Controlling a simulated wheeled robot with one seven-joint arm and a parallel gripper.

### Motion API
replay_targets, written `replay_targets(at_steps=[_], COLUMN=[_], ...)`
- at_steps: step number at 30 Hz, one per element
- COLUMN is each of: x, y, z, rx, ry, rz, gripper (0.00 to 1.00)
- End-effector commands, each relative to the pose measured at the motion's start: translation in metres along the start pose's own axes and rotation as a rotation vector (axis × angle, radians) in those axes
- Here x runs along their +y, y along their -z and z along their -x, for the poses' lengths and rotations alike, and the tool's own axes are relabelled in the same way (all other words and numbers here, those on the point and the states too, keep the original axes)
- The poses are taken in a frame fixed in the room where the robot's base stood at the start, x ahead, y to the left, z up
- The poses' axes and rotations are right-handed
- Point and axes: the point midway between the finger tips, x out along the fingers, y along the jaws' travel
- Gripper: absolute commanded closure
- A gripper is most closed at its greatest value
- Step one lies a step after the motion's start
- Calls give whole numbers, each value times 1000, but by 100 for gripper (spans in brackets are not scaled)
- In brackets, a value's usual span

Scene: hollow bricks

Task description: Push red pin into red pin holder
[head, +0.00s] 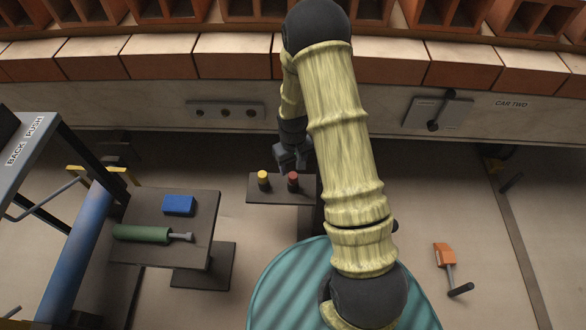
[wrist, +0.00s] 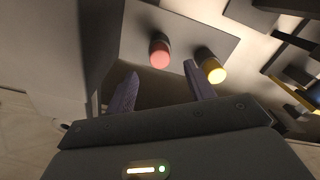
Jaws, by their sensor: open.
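The red pin (head: 293,179) stands upright on a small dark stand (head: 280,195), to the right of a yellow pin (head: 263,177). My gripper (head: 292,163) is open, close behind the red pin in the head view and partly hidden by my arm. In the wrist view, the red pin (wrist: 160,54) shows just beyond the gap between my open fingers (wrist: 162,70). The yellow pin (wrist: 214,70) is beside the right fingertip; whether they touch is unclear. A wall panel (head: 225,111) has several dark holes; I cannot make out a red-marked holder.
A dark table (head: 200,240) at left bears a blue block (head: 178,205) and a green cylinder with a grey rod (head: 142,234). A teal round surface (head: 290,290) is below my arm. A lever panel (head: 437,112) is on the wall.

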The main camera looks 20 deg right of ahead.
Motion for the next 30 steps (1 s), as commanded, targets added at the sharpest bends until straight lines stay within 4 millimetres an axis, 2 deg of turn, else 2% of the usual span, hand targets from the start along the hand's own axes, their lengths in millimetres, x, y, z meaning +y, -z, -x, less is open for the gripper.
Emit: replay_targets(at_steps=[1, 3, 15, 20, 30], x=[0, 0, 0, 0, 0], y=[1, 1, 1, 0, 0], z=[16, 30, 103, 114, 114], rx=[3, 3, 2, 0, 0], ry=[0, -1, -1, 0, 0], rz=[0, 0, -1, -1, -1], gripper=[46, 46, 46, 46, 46])
